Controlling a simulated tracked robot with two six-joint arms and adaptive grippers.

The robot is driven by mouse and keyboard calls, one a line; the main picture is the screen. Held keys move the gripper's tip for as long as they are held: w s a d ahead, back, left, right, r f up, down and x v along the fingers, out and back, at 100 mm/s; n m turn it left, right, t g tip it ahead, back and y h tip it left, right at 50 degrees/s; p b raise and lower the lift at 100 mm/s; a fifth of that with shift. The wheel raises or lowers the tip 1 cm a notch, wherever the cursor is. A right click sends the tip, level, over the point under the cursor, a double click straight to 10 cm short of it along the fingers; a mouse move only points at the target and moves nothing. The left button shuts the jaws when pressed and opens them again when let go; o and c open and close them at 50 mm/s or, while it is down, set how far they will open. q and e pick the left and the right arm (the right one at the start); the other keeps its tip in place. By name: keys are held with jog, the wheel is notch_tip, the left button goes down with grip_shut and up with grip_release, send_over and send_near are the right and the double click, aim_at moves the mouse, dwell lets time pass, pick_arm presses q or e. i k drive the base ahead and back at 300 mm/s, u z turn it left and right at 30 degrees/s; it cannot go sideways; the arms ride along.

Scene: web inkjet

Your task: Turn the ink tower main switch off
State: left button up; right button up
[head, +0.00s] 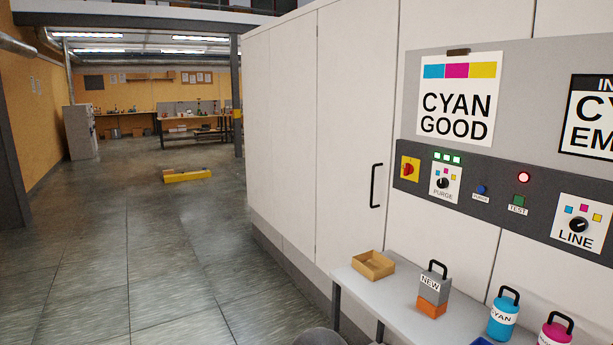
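A red rotary switch on a yellow plate (409,169) sits at the left end of the dark control strip (470,205) on the ink tower. It looks like a main switch, but the picture is too small to tell its position clearly. Small green lights (447,157) glow to its right, above a PURGE selector knob (442,183). A red light (523,177) is lit farther right, above a green TEST button (519,200). Neither of my grippers is in view.
A grey bench (381,296) below the panel holds an open tan box (373,265), a NEW container (433,291), a cyan bottle (503,317) and a magenta bottle (554,334). A black door handle (376,186) sticks out left of the panel. Floor at left is largely clear.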

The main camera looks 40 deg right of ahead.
aim_at(408, 167)
jog(key=z, duration=0.3)
jog(key=i, duration=1.3)
jog(key=z, duration=0.95)
jog(key=i, duration=0.7)
jog(key=z, duration=0.45)
jog(key=k, duration=0.95)
jog(key=z, duration=0.2)
jog(key=i, duration=0.95)
jog(key=u, duration=0.1)
